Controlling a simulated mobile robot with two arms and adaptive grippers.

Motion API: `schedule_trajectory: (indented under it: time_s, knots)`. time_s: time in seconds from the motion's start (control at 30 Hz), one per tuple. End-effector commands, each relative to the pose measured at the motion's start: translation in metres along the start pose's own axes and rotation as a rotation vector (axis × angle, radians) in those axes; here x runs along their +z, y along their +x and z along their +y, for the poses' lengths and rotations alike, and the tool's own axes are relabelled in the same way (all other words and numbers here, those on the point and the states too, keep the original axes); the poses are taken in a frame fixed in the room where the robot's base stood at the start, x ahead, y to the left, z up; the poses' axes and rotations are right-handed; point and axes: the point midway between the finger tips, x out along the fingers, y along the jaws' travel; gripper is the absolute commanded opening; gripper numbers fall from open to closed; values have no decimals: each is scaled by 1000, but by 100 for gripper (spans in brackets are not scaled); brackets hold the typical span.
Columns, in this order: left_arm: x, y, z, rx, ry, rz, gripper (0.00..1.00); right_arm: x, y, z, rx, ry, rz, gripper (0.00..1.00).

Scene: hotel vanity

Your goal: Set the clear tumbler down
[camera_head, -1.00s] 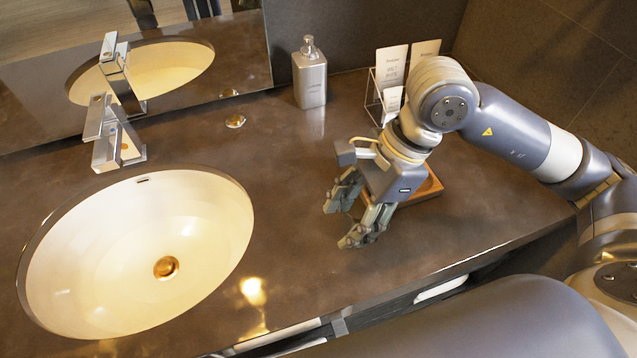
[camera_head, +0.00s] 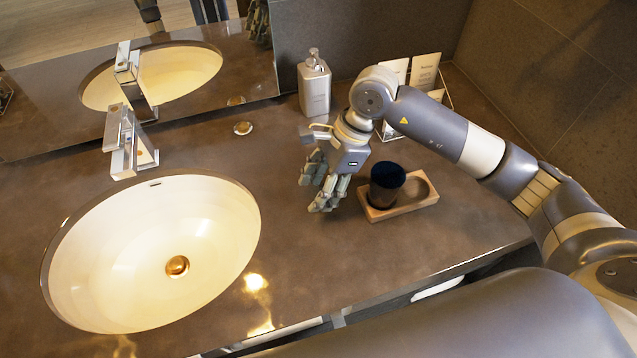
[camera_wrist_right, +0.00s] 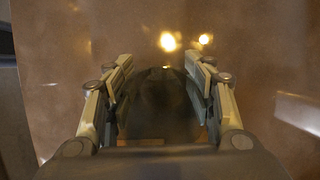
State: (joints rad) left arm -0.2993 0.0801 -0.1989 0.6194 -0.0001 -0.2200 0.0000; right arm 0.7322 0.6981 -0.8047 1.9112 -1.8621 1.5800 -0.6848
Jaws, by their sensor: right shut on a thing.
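My right gripper (camera_head: 317,186) is over the counter, left of the wooden tray, with its fingers pointing down and to the left. In the right wrist view its two fingers (camera_wrist_right: 160,95) stand either side of a dark, see-through rounded shape, the clear tumbler (camera_wrist_right: 160,105), and are shut on it. In the head view the tumbler cannot be made out between the fingers. Whether its base touches the counter cannot be told. My left gripper is not in view.
A dark cup (camera_head: 387,184) stands in the left part of the wooden tray (camera_head: 408,208); the tray's right recess looks empty. A soap dispenser (camera_head: 314,84) and a card rack (camera_head: 424,72) stand behind. The sink (camera_head: 150,255) is at left. Counter (camera_head: 330,250) in front of the gripper is clear.

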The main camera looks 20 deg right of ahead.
Motion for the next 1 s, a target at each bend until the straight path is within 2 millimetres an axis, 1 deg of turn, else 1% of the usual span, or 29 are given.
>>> schedule_trajectory:
  time_s: [0.03, 0.27, 0.43, 0.47, 0.5, 0.53, 0.57, 0.87, 1.0]
  knots:
    - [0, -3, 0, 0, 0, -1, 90, 0, 2, 0, 0, 0, -2, 21]
    - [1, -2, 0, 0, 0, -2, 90, -1, 4, 0, -2, -2, -2, 21]
    - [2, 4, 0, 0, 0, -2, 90, -3, 8, 0, -2, -2, -2, 21]
    - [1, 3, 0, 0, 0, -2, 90, -3, 8, 0, -2, -2, -1, 52]
    - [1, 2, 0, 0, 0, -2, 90, -2, 6, 0, -2, -1, -1, 61]
    - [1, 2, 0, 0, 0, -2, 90, -2, 6, 0, -2, -1, -1, 68]
    - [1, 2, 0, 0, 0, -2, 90, -2, 6, 0, -2, -1, -1, 71]
    - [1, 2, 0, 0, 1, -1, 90, -2, 6, 0, -1, -1, -1, 71]
    - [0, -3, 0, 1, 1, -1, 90, -1, 2, 0, -1, -1, -1, 71]
